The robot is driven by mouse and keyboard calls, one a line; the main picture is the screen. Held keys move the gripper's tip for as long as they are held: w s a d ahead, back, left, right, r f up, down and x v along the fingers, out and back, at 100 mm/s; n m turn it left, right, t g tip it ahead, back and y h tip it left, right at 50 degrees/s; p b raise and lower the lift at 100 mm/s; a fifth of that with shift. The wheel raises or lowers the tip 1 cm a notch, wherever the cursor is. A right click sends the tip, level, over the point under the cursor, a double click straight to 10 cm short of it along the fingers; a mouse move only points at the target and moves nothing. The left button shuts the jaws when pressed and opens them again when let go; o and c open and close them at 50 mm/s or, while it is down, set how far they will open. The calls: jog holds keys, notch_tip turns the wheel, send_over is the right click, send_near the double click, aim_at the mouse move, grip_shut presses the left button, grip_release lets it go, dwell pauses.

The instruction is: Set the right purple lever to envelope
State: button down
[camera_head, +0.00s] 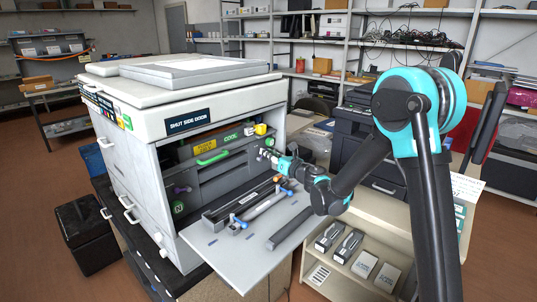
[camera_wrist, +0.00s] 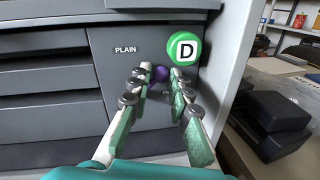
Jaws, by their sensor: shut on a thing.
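The right purple lever (camera_wrist: 161,72) shows in the wrist view as a small round purple knob on a dark grey panel. It sits between the label PLAIN on its left and a green round D badge (camera_wrist: 185,49) on its upper right. My gripper (camera_wrist: 159,80) has a fingertip on each side of the knob and is shut on it. In the head view, my gripper (camera_head: 270,157) reaches into the right end of the open printer (camera_head: 150,112), and the lever there is mostly hidden. Another purple lever (camera_head: 182,189) shows at the left of the bay.
The side door (camera_head: 217,246) lies folded down with dark cartridges and blue clips on it. A green handle (camera_head: 213,158) and a yellow knob (camera_head: 261,129) are inside the bay. A low shelf (camera_head: 330,285) with boxes stands at right. The printer's right wall is close to my gripper.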

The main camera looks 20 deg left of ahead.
jog(key=shift+w+d+f+m+g, duration=0.15)
jog(key=shift+f+m, duration=0.1)
jog(key=shift+m, duration=0.55)
jog(key=shift+w+f+m+g, duration=0.1)
jog(key=shift+f+m, duration=0.1)
jog(key=shift+m, duration=0.6)
jog(key=shift+w+d+f+m+g, duration=0.15)
jog(key=shift+f+m, duration=0.1)
jog(key=shift+m, duration=0.55)
jog(key=c, duration=1.7)
grip_release()
jog(key=v, duration=1.2)
jog(key=shift+s+a+r, duration=0.1)
jog(key=shift+a+r, duration=0.05)
jog(key=shift+r, duration=0.05)
